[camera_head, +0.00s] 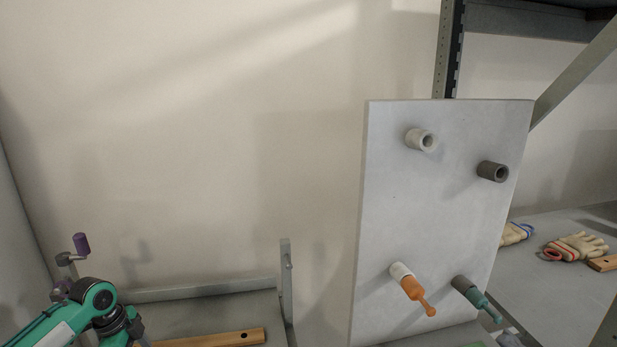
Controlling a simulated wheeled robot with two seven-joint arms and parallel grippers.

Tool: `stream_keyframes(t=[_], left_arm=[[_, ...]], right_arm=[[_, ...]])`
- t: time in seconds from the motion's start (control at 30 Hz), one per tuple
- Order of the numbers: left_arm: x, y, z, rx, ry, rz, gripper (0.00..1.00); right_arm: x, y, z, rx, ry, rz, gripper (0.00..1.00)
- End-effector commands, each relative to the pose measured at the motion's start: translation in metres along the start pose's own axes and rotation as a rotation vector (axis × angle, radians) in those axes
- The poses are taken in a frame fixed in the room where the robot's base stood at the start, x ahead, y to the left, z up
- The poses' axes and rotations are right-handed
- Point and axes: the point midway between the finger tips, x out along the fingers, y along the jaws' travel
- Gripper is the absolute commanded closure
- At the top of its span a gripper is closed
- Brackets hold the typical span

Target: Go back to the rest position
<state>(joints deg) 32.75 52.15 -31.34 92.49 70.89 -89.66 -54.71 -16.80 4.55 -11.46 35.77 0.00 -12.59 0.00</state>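Neither of my grippers shows in the head view, so I cannot see where they are or whether they hold anything. An upright pale grey board (440,220) stands right of centre. Two empty round sockets stick out of its upper part, a light one (421,140) and a dark one (493,171). Low on the board, an orange piece (413,292) sits in a light socket (400,271), and a teal piece (484,303) sits in a dark socket (463,284). Both pieces tilt down and to the right.
A wooden bar (222,338) lies on a grey shelf (200,315). Work gloves (577,246) lie at right. A metal rack post (448,50) stands behind the board.

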Motion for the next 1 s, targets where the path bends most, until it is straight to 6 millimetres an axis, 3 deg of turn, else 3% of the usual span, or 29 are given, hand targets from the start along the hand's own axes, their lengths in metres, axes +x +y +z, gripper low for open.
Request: stream_keyframes(t=[0.23, 0.57, 0.8, 1.0], left_arm=[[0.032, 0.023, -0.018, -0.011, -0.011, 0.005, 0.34], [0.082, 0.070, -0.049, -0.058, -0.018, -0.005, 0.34], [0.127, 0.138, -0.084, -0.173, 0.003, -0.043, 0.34], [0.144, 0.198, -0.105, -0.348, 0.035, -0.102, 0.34]], right_arm=[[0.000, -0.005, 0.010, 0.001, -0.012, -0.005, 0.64], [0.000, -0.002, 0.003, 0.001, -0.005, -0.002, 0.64], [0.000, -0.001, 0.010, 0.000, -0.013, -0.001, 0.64], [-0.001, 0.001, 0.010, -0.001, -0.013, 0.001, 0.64]])
